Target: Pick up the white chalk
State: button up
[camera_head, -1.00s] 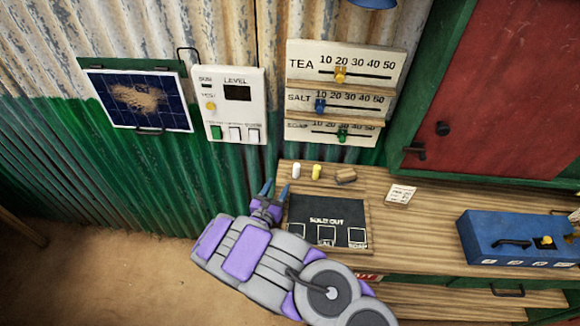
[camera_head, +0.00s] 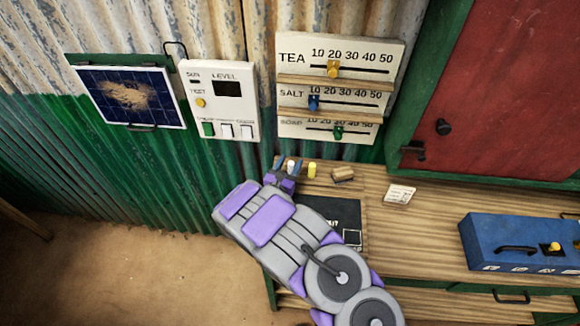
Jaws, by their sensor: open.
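The white chalk (camera_head: 291,167) is a small white stick standing upright at the back left of the wooden counter (camera_head: 420,226). One finger shows on each side of the chalk in the picture. I cannot tell whether either finger touches it. The base of the chalk is hidden behind my gripper.
A yellow chalk (camera_head: 312,170) stands close to the right of the white one, with a small wooden block (camera_head: 342,174) beyond it. My arm covers much of the black slate (camera_head: 340,212). A paper note (camera_head: 399,194) and a blue box (camera_head: 515,243) are further right.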

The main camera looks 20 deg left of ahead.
jog(key=shift+d+f, duration=0.1)
jog(key=shift+d, duration=0.3)
jog(key=shift+c, duration=0.4)
jog(key=shift+d, duration=0.1)
jog(key=shift+c, duration=0.8)
grip_shut()
jog(key=shift+a, duration=0.2)
